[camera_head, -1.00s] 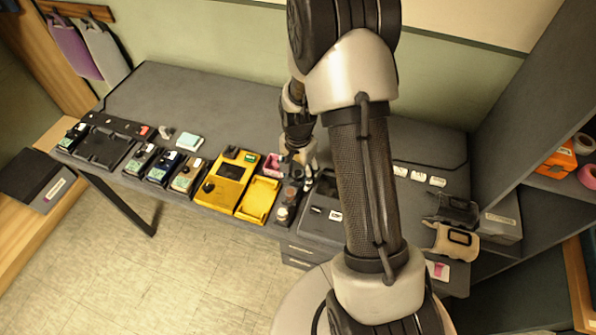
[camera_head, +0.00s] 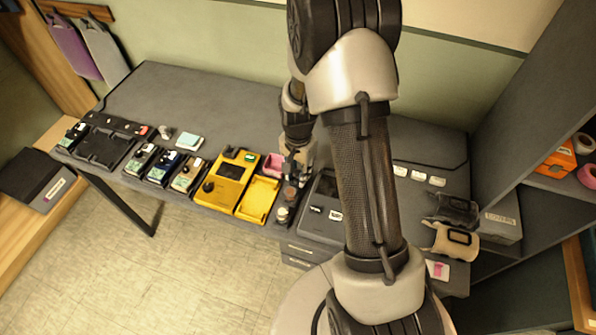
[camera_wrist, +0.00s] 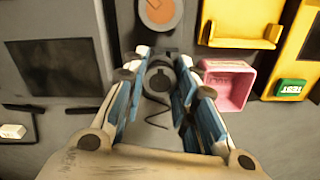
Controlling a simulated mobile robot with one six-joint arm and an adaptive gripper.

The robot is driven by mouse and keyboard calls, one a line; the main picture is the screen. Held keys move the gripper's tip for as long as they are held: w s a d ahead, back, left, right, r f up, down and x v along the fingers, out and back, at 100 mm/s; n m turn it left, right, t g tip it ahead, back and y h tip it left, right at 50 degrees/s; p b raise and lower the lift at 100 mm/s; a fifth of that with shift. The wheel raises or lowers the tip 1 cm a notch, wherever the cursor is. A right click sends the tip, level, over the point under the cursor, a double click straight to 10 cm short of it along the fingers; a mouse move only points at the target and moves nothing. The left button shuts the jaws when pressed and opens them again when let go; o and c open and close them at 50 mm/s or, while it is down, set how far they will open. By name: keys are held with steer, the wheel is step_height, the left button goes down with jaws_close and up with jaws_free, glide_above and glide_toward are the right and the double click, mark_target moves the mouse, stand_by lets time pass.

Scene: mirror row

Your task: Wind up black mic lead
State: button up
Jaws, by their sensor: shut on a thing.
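My gripper (camera_wrist: 158,78) points down at the desk in the wrist view, with blue-padded fingers on both sides of a small dark round knob-like piece (camera_wrist: 160,82). The fingers are closed on this piece. In the head view my gripper (camera_head: 294,172) is at the desk's front part, just behind a brown-topped round item (camera_head: 290,194). An orange-brown disc (camera_wrist: 160,12) shows just beyond the fingertips in the wrist view. A thin dark curved line lies below the knob-like piece between the fingers. I cannot tell whether it is the black mic lead.
A pink open box (camera_wrist: 247,88) sits close right of the fingers in the wrist view. A yellow tray (camera_head: 259,200) and yellow device (camera_head: 228,180) stand left in the head view. A dark box (camera_head: 318,219) is close on the right. The desk's back left is clear.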

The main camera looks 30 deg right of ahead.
stand_by(0.4)
steer(key=m, duration=0.4)
steer(key=shift+m, duration=0.4)
steer(key=m, duration=0.8)
steer(key=shift+m, duration=0.4)
steer(key=m, duration=0.4)
steer(key=shift+m, duration=0.4)
steer(key=o, duration=0.8)
steer(key=shift+o, duration=1.1)
